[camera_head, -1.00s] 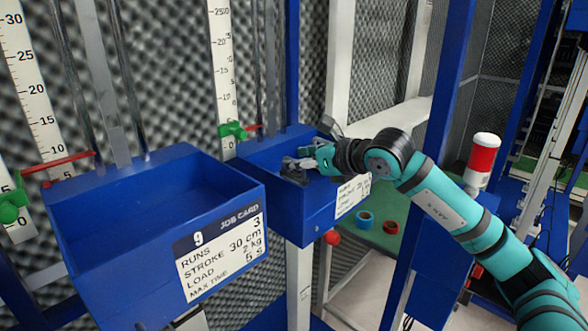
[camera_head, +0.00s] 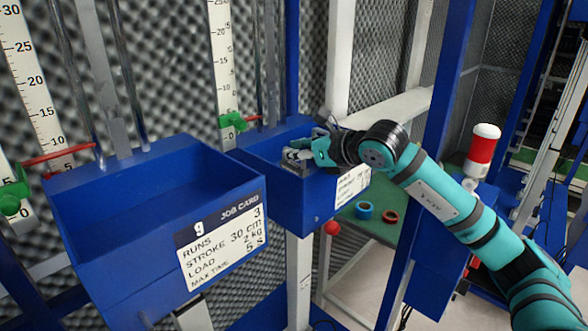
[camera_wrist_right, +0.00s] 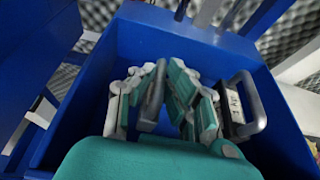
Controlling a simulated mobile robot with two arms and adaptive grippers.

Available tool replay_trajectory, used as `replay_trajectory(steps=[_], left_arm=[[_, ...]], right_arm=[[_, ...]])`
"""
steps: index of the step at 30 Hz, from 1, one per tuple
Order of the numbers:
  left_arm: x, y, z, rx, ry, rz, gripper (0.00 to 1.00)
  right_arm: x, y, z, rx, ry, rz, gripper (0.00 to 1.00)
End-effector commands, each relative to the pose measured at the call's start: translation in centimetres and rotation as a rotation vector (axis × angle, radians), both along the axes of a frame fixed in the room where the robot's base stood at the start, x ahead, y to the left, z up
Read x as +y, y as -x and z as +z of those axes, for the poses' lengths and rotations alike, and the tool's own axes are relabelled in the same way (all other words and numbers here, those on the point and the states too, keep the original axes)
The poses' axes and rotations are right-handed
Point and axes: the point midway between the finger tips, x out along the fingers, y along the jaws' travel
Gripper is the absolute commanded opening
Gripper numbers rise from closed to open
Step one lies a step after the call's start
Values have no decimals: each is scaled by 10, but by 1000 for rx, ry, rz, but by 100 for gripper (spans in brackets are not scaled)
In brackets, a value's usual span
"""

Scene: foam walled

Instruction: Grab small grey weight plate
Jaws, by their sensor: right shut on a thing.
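My right gripper (camera_head: 304,152) reaches into the farther blue bin (camera_head: 283,187). In the right wrist view its fingers (camera_wrist_right: 158,75) are closed around a small flat grey plate (camera_wrist_right: 152,98), seen nearly edge-on between them. The plate is inside the bin; whether it touches the floor cannot be told. In the head view it cannot be made out clearly behind the fingers. A block with a grey handle (camera_wrist_right: 257,103) and a pale label, apparently 1 kg, stands right of the fingers in the wrist view. My left gripper is not in view.
The nearer blue bin (camera_head: 85,243) is empty inside and carries a job card. Blue posts and vertical scales stand around the bins. A green table (camera_head: 400,232) with blue and red rings lies beyond; a red-and-white cylinder (camera_head: 483,150) stands at right.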

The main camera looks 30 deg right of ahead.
Motion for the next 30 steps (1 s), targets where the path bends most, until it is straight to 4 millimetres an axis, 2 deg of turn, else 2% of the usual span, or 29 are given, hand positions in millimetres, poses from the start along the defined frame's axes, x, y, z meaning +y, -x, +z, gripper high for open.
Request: replay_trajectory(steps=[11,24,30], left_arm=[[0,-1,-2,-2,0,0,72],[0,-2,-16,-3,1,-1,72],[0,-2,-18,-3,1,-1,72]], right_arm=[[0,-1,11,-9,-1,-1,0],[0,0,76,-11,-3,0,0],[0,0,96,-7,-2,0,0]])
